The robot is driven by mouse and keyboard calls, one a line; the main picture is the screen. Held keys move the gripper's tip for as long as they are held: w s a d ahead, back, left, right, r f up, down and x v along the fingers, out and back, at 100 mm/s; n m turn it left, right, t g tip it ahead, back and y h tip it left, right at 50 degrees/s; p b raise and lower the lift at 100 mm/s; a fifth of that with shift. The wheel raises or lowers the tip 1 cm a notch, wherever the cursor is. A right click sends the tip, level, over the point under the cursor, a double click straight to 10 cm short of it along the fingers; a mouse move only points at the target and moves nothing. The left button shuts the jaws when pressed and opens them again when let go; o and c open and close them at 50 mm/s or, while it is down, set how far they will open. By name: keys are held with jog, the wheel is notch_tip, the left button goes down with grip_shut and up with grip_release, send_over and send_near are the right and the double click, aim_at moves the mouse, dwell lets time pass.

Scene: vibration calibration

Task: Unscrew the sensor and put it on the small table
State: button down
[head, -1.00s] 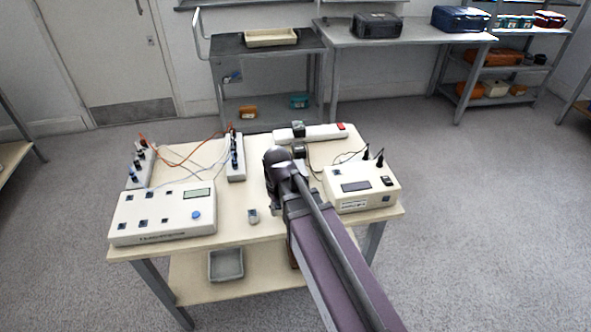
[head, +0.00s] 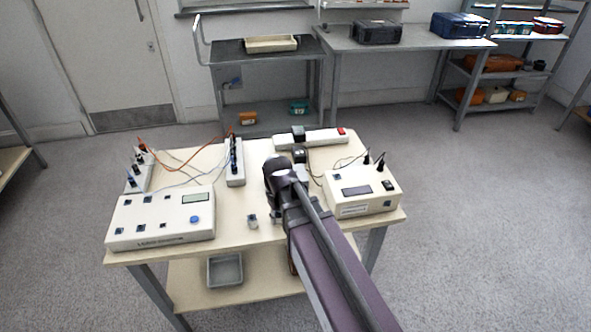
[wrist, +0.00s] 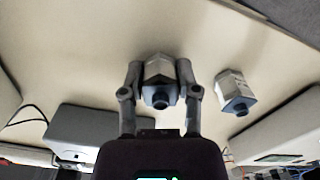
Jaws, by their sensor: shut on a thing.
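My gripper (wrist: 159,90) is shut on a sensor (wrist: 160,78), a small metallic hexagonal body with a dark round end, in the wrist view. One finger lies on each side of it. Whether the held sensor touches the surface behind it, I cannot tell. In the head view my arm hides the gripper's fingertips and the held sensor. A second, similar small piece (wrist: 237,91) is to the right of the gripper and apart from it; it appears to be the small grey piece (head: 252,221) on the pale table (head: 232,258) in the head view.
A box with a display (head: 160,218) stands at the table's left, and another box (head: 361,190) at its right. A terminal strip (head: 235,162) with red and blue wires and a power strip (head: 325,138) lie behind. A grey tray (head: 225,269) is on the lower shelf.

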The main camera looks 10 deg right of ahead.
jog(key=shift+f+b, duration=0.3)
jog(key=shift+f, duration=0.05)
jog(key=shift+c, duration=1.3)
grip_release()
jog(key=shift+r, duration=0.15)
jog(key=shift+r+p, duration=2.4)
jog(key=shift+p, duration=0.15)
jog(key=shift+f, duration=0.2)
